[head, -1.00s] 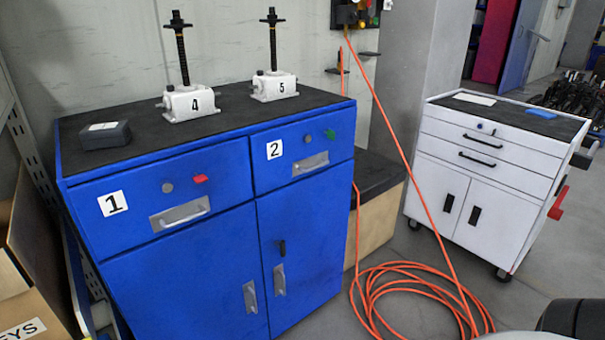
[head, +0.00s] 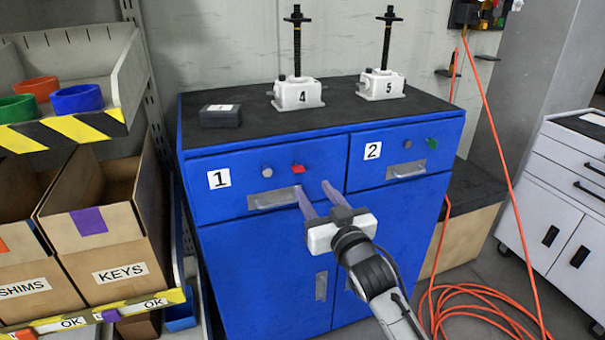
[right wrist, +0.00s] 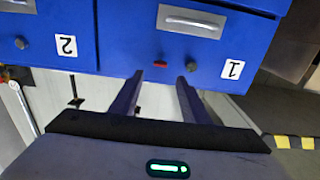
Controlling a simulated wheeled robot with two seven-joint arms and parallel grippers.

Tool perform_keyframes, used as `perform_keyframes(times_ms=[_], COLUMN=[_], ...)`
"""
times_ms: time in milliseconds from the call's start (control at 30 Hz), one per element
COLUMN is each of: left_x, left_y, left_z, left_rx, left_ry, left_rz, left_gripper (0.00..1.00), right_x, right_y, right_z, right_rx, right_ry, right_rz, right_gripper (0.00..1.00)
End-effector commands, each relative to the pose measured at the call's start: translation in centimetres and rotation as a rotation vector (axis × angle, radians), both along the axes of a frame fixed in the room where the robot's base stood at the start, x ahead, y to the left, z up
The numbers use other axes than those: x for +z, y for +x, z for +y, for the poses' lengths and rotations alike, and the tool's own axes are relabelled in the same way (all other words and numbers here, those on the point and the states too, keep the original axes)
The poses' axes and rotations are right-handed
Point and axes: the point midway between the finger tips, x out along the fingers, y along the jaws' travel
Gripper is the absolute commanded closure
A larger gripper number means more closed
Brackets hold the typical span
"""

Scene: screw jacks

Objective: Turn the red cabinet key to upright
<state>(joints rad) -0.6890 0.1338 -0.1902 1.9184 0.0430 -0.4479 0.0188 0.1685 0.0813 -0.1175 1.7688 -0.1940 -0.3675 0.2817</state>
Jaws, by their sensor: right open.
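The red key (head: 297,168) sits in the front of drawer 1 on the blue cabinet (head: 260,290), right of a small grey round knob (head: 267,171). It looks like it lies sideways. In the right wrist view the red key (right wrist: 160,64) shows as a short flat bar just beyond the fingertips. My right gripper (head: 312,187) is open and empty, its fingers pointing at the drawer front just below and right of the key. In the wrist view the right gripper (right wrist: 161,79) has its fingers on either side of the key's line, apart from it. My left gripper is out of view.
A metal drawer handle (head: 273,199) is below the key. A green key (head: 432,143) is on drawer 2. Screw jacks (head: 297,93) and a dark box (head: 220,116) stand on top. Shelves with bins (head: 105,200) are left; an orange hose (head: 480,325) lies right.

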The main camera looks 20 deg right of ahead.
Motion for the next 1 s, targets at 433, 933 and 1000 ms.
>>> perform_keyframes(times_ms=[433, 933, 1000], left_x=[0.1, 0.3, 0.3], left_y=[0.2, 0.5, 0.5], left_z=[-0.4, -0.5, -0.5], left_rx=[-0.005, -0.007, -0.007], left_ry=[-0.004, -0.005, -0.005], left_rz=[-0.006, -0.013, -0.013], left_gripper=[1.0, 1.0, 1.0], right_x=[-0.1, -0.1, -0.1], right_y=[7.4, 8.6, 8.6], right_z=[0.3, 0.4, 0.3], right_rx=[0.0, 0.001, 0.001], right_ry=[-0.001, -0.001, -0.001], right_rz=[0.002, 0.002, 0.002], right_gripper=[0.58, 0.61, 0.73])
